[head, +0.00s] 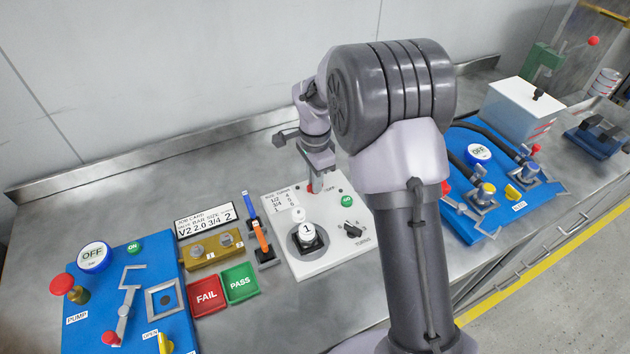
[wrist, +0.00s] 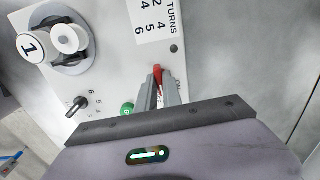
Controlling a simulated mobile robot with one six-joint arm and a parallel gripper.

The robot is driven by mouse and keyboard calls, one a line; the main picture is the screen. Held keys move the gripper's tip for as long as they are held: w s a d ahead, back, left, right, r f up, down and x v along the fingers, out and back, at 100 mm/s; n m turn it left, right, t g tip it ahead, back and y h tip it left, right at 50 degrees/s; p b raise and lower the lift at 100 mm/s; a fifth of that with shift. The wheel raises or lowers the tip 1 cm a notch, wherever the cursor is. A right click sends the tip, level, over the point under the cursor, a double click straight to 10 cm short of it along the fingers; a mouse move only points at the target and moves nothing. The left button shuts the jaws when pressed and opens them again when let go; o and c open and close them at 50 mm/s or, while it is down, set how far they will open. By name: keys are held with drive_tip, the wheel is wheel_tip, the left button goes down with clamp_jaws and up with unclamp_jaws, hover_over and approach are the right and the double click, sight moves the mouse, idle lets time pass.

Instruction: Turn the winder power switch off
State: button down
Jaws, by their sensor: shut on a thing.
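The winder is a white panel (head: 325,262) on the bench, with a turns table, a turns knob (head: 352,230) and a spool marked 1 (head: 306,232). Its red switch lever (wrist: 158,72) shows between my fingertips in the wrist view; only a bit of red shows in the head view. My gripper (head: 316,186) points down at the panel's back edge. In the wrist view my gripper (wrist: 160,88) is shut on the red switch lever. A green ON lamp (head: 347,200) sits beside the switch; it is partly hidden in the wrist view (wrist: 127,108).
Left of the winder stand an orange-handled tool (head: 262,238), a brass block (head: 212,249), and red FAIL (head: 206,296) and green PASS (head: 240,283) trays. The wall is close behind.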

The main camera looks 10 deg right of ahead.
drive_tip(key=shift+m, duration=0.3)
idle(0.4)
drive_tip(key=c, duration=1.5)
unclamp_jaws()
drive_tip(key=shift+r, duration=0.1)
wheel_tip(320, 180, up, 17)
drive_tip(key=p, duration=0.6)
drive_tip(key=shift+r, duration=0.15)
